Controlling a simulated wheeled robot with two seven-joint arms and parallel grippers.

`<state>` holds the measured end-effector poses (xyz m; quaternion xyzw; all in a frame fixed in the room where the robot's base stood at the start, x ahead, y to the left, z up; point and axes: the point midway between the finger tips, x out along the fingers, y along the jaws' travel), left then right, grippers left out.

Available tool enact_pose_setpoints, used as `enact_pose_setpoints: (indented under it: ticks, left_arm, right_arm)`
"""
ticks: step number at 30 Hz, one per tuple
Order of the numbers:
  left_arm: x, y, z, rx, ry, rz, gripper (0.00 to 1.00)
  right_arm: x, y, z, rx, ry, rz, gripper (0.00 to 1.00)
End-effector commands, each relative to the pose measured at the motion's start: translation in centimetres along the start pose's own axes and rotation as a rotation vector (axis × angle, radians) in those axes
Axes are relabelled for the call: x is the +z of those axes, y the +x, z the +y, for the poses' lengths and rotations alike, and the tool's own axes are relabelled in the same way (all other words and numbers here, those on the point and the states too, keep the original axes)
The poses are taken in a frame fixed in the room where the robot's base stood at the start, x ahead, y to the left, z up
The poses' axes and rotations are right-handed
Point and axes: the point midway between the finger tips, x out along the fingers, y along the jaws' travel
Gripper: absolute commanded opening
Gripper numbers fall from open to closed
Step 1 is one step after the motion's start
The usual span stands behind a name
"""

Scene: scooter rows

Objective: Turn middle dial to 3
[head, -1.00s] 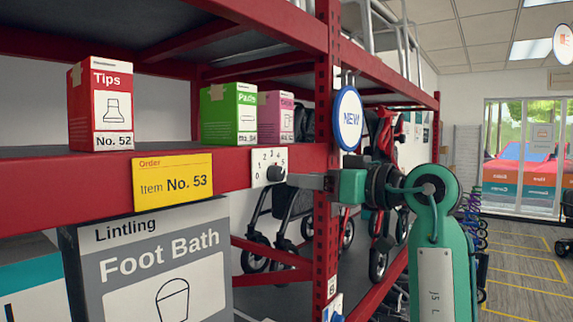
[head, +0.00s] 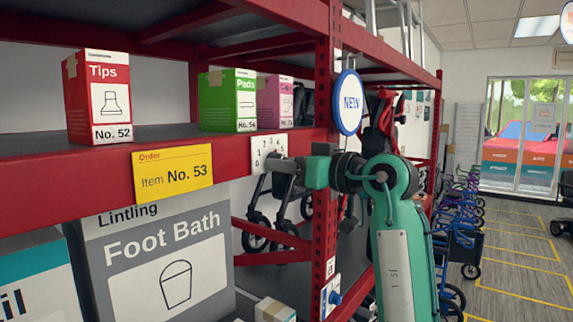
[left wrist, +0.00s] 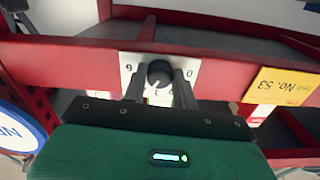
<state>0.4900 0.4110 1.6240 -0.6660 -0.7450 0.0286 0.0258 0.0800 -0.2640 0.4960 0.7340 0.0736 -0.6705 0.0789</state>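A dial with a dark round knob on a white numbered plate (head: 262,146) is fixed to the red shelf beam, right of the yellow order label. My left gripper (head: 272,164) reaches it from the right and hides most of the knob in the head view. In the left wrist view the dark knob (left wrist: 159,73) sits between the two fingers of my left gripper (left wrist: 159,84), which lie close against both its sides. The plate appears upside down there. A light mark shows low on the knob, but I cannot read its number surely. My right gripper is out of view.
A yellow label (head: 173,174) is on the beam (head: 70,187). Boxes stand on the shelf above it, and a large Foot Bath box (head: 160,255) is below. A round NEW sign (head: 349,102) hangs beside the red post. A blue knob (head: 335,297) sits lower down.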

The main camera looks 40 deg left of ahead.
Motion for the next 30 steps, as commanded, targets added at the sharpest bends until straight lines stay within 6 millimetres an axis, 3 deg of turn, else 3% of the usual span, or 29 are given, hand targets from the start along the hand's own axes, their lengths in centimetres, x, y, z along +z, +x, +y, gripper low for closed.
enact_pose_setpoints:
  ticks: [8,21,30]
  left_arm:
    - [0.3,0.0,0.0,0.0,-0.046,0.0,0.06]
    - [0.4,0.0,0.1,0.0,-0.328,0.001,0.06]
    - [0.1,0.0,0.1,0.0,-0.478,0.0,0.06]
  right_arm:
    - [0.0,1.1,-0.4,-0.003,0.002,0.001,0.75]
    - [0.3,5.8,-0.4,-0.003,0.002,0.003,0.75]
    - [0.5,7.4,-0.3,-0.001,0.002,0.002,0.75]
